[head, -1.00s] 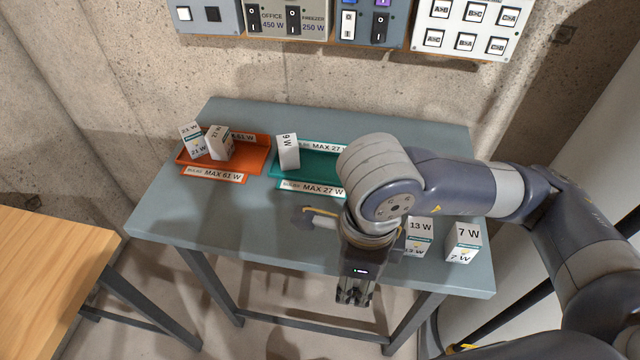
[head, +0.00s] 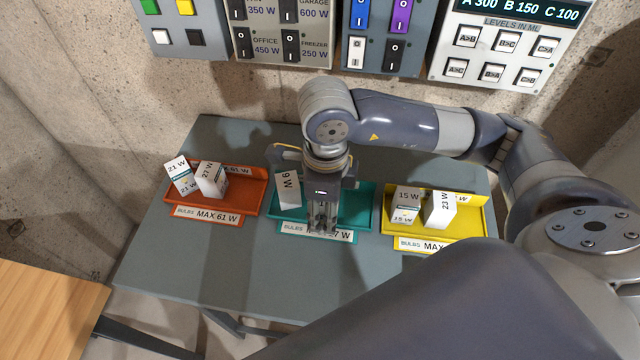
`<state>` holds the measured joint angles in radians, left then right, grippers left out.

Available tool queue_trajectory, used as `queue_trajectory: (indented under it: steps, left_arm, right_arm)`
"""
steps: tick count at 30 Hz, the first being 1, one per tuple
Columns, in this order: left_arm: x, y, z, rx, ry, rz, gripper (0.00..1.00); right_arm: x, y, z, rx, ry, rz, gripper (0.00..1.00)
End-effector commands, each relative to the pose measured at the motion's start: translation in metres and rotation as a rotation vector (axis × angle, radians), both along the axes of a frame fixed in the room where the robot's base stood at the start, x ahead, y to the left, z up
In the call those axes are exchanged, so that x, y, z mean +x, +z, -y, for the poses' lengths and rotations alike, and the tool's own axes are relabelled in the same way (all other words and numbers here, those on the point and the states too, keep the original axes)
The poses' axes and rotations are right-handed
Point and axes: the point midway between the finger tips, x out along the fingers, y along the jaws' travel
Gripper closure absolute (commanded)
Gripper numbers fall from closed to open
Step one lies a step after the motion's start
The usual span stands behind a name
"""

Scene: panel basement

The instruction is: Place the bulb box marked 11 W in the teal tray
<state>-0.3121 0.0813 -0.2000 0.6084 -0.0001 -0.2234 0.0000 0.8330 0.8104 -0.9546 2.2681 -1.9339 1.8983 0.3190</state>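The teal tray (head: 368,210) is at the middle of the table, with a MAX 27 W label on its front partly covered. A white bulb box that appears marked 9 W (head: 288,190) stands tilted in its left part. My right gripper (head: 322,222) points down over the middle of the teal tray, right of that box. Its fingertips overlap the tray's front rim and label. I see no box between the fingers, but cannot tell whether they are open or shut. No box marked 11 W can be read. My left gripper is not in view.
The orange tray (head: 252,205) at left holds boxes marked 21 W (head: 180,176) and 27 W (head: 212,180). The yellow tray (head: 472,228) at right holds boxes marked 15 W (head: 406,204) and 23 W (head: 440,208). My arm hides the table's front right. Switch panels hang behind.

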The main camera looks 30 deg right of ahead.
Motion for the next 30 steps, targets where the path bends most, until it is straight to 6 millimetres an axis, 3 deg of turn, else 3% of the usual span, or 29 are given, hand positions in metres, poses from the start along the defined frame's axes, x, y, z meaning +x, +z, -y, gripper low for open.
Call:
queue_trajectory:
  steps: [6,10,14,22,30]
  left_arm:
    - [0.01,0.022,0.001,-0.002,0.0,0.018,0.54]
    - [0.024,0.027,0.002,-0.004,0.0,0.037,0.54]
    - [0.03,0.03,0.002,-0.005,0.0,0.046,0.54]
    - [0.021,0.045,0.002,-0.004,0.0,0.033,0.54]
    - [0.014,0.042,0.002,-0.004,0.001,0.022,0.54]
  right_arm:
    - [0.046,-0.001,0.022,-0.001,-0.004,-0.001,0.86]
    - [0.06,-0.004,0.028,0.001,-0.001,-0.001,0.86]
    - [0.064,-0.008,0.03,0.0,0.001,-0.001,0.86]
    - [0.064,-0.04,0.03,0.0,0.002,-0.002,0.86]
    - [0.064,-0.043,0.03,0.001,0.002,0.001,0.86]
